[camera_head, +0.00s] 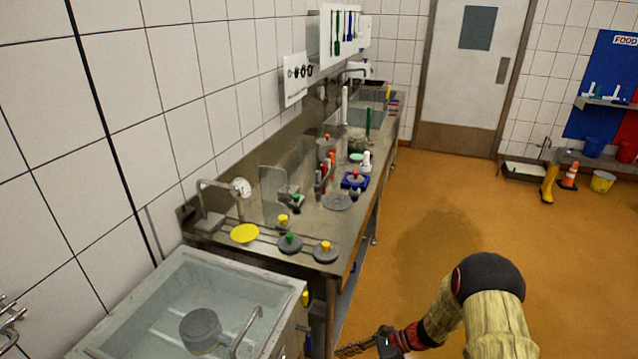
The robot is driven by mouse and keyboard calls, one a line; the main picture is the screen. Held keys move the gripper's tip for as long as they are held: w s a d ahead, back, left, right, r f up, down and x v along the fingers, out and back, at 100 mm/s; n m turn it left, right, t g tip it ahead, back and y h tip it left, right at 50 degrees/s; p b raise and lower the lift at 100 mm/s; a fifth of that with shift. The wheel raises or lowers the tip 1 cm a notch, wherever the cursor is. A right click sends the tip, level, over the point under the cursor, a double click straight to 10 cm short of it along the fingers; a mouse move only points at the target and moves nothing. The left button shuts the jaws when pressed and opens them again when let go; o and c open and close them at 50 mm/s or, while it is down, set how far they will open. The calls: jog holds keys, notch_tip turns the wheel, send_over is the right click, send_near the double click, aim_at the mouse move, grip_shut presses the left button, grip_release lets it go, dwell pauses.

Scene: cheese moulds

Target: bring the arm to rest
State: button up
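My arm comes up from the bottom right edge, with a dark rounded elbow (487,272) and tan sleeved links. It bends down to a red and black wrist. My gripper (352,349) shows only in part at the bottom edge, over the floor in front of the bench. Its fingers are small and partly cut off, so I cannot tell whether they are open or shut, or whether they hold anything.
A steel bench (318,218) runs along the left wall. A vat (180,310) holds a grey pot (200,330).

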jog(key=s+d+r+n+g+h, duration=0.1)
jog(key=s+d+r+n+h, duration=0.4)
jog(key=s+r, duration=0.4)
jog(key=s+d+r+n+g+h, duration=0.1)
jog(key=s+d+r+n+h, duration=0.3)
jog(key=s+r+n, duration=0.55)
jog(key=s+r+n+t+h, duration=0.1)
jog(key=s+r+t, duration=0.2)
jog(key=r, duration=0.7)
jog(key=s+d+r+n+t+h, duration=0.1)
jog(key=s+r+n+t+h, duration=0.1)
jog(key=r, duration=0.9)
jog(key=shift+s+d+r+t, duration=0.2)
jog(key=shift+s+t, duration=0.5)
jog(key=shift+t, duration=0.6)
